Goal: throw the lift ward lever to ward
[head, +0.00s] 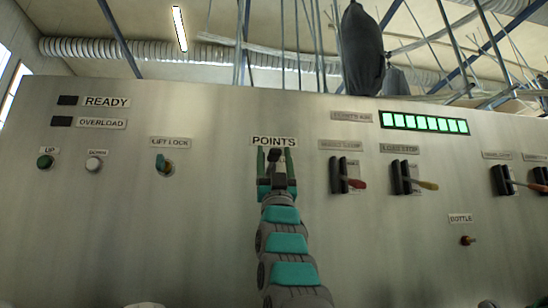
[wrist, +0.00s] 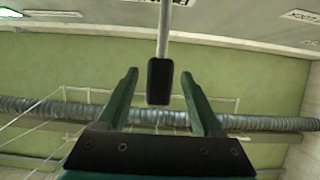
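My gripper (head: 276,158) is open in front of the panel, just under the POINTS label. In the wrist view, a black knob (wrist: 158,82) on a pale rod (wrist: 164,28) stands between the two green fingers of my gripper (wrist: 159,76), with a gap on each side. In the head view my gripper mostly hides this lever; a dark part (head: 275,156) shows between the fingers. I cannot read a label saying ward. A small teal-handled switch (head: 161,163) sits below the LIFT LOCK label (head: 170,142), left of my gripper.
To the right are a red-handled lever (head: 355,183), a yellow-handled lever (head: 428,185) and an orange-handled lever (head: 530,185). A green button (head: 45,161) and a white button (head: 93,163) are at the left. A dark bag (head: 362,50) hangs above the panel.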

